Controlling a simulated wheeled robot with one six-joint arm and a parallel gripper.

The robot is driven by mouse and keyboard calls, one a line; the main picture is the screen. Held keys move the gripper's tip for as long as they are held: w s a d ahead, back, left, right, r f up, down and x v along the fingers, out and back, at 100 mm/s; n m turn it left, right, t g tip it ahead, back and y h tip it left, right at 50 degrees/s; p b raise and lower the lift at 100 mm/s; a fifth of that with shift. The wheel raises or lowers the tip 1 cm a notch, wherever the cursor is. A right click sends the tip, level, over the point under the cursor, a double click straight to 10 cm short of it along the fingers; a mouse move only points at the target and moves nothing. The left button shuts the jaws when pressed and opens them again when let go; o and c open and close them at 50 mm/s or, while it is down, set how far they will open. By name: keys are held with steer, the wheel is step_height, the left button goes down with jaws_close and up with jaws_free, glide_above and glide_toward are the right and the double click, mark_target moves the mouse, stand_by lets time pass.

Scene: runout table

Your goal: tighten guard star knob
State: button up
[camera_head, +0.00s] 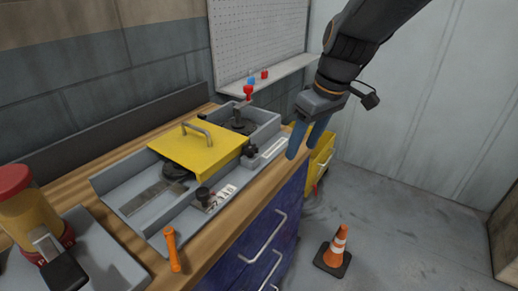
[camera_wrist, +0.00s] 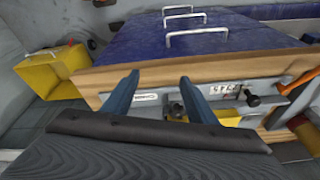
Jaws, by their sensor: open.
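The yellow guard (camera_head: 200,148) with its grey handle (camera_head: 198,130) lies over the grey tray-like machine bed (camera_head: 118,192) on the wooden bench. A black star knob (camera_head: 250,150) sits at the guard's right front corner; in the wrist view a black knob (camera_wrist: 177,108) shows beside the right finger. A second black knob (camera_head: 203,194) stands by a printed label further left, and a similar one shows in the wrist view (camera_wrist: 252,99). My gripper (camera_head: 301,150) is open and empty, its blue fingers pointing down, to the right of the star knob and apart from it.
An orange handle (camera_head: 172,250) lies at the bench's front edge, near a red-capped yellow bottle (camera_head: 27,210). A post with a red top (camera_head: 247,91) rises behind. Blue drawers (camera_head: 270,232) are below. An orange cone (camera_head: 336,245) stands on open floor; a yellow box (camera_head: 320,158) is beyond the bench.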

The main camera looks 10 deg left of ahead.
mark_target(251, 148)
steer(key=w+a+r+n+y+b, duration=0.15)
steer(key=a+r+n, duration=0.25)
steer(key=a, duration=0.6)
steer(key=p+x, duration=0.1)
steer(key=x, duration=0.6)
steer(key=shift+w+a+f+p, duration=0.1)
steer(key=shift+a+f+p, duration=0.05)
steer(key=shift+p, duration=0.15)
steer(key=shift+c, duration=0.3)
steer(key=c, duration=1)
